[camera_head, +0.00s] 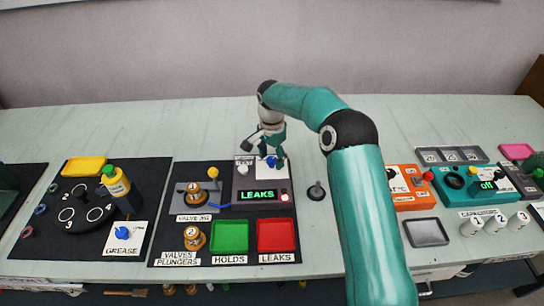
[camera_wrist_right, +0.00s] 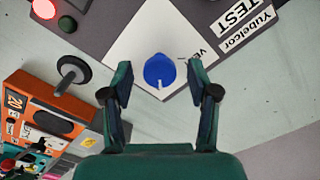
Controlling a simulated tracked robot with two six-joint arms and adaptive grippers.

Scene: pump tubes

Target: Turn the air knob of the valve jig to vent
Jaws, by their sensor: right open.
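A label starting "VE" is partly hidden by a finger. My right gripper (camera_head: 270,152) is open above the knob; in the wrist view its fingers (camera_wrist_right: 160,76) stand on both sides, apart from it. My left gripper is not in view.
A black-handled plunger (camera_head: 316,191) stands right of the jig. Green (camera_head: 230,236) and red (camera_head: 276,236) trays lie in front. A brass valve (camera_head: 194,190) sits left. An orange box (camera_head: 408,185) and a teal box (camera_head: 480,185) stand right of my arm.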

